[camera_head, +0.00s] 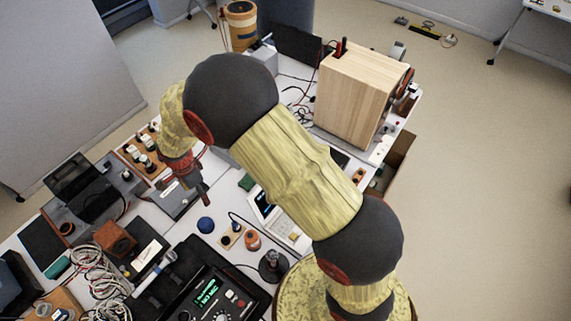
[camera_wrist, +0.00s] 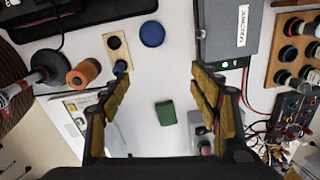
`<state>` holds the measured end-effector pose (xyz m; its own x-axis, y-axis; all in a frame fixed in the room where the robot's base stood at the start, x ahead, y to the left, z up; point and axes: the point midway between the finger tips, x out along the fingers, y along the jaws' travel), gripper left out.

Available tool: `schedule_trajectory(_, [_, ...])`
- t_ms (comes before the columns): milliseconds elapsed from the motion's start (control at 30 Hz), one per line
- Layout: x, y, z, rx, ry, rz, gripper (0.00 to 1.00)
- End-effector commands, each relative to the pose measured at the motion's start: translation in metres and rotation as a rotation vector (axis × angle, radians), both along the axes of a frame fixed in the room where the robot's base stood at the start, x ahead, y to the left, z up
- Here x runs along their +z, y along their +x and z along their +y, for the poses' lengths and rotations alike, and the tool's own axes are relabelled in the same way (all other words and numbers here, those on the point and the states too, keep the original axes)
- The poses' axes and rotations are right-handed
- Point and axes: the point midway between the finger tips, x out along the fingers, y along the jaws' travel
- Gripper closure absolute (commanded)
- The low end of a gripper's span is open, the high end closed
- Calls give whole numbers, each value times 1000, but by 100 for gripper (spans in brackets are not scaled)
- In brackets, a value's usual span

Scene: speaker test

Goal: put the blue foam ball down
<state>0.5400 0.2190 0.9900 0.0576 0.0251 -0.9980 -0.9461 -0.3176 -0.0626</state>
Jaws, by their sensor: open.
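The blue foam ball (camera_head: 206,225) rests on the white table top (camera_head: 182,232). In the wrist view the ball (camera_wrist: 152,34) lies beyond my fingertips, near the top of the picture, with nothing touching it. My gripper (camera_head: 198,190) is above the table, behind the ball and slightly left of it in the head view. In the wrist view my gripper (camera_wrist: 160,72) has its two fingers spread wide, with only table and a green block between and below them.
A wooden strip with a dark knob (camera_wrist: 117,46) and an orange spool (camera_wrist: 84,73) sit left of the ball. A grey box (camera_wrist: 228,28) stands at its right. The green block (camera_wrist: 165,112) lies nearer. A black instrument (camera_head: 212,290) and a wooden speaker box (camera_head: 350,95) take up table space.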

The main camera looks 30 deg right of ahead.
Motion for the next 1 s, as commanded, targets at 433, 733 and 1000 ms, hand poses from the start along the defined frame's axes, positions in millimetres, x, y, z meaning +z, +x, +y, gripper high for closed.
schedule_trajectory(433, [233, -62, -122, 555, -59, -223, 38])
schedule_trajectory(733, [313, -161, -187, 921, -205, -344, 38])
schedule_trajectory(1000, [330, -231, -215, 1155, -336, -386, 38])
